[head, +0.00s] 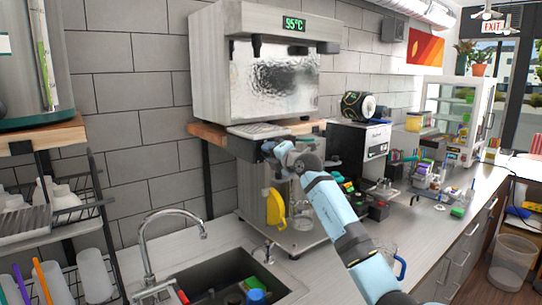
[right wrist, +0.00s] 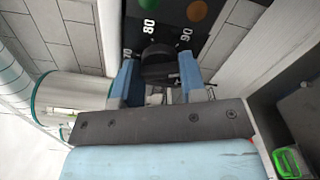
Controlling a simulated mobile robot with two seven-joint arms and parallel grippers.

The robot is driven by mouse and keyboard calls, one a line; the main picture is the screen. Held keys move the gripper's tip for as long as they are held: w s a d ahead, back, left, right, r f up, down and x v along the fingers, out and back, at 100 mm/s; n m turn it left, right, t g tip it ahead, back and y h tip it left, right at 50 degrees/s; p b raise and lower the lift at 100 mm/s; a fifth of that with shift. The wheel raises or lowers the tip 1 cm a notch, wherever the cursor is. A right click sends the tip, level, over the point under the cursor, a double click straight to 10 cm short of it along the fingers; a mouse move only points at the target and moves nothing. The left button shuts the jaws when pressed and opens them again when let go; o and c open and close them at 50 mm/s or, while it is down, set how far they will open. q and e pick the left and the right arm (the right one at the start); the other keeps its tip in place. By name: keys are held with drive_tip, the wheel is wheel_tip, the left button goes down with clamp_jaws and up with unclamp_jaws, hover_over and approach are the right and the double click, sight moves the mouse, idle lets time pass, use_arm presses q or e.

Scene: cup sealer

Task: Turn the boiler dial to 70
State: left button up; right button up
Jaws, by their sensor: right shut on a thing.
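The boiler (head: 272,80) is a steel box on a wooden wall shelf, and its green display (head: 294,24) reads 95°C. In the right wrist view the black dial knob (right wrist: 158,62) sits on a dark panel (right wrist: 160,18) with the marks 80 and 90 and a green and an orange dot. In the head view my right gripper (head: 270,149) is at the shelf's front, below the boiler. The knob's pointer direction cannot be told.
The wooden shelf (head: 207,131) runs under the boiler.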

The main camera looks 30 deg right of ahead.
drive_tip(key=shift+f+n+b, duration=0.1)
drive_tip(key=shift+n+b, duration=7.3)
drive_tip(key=shift+n, duration=8.2)
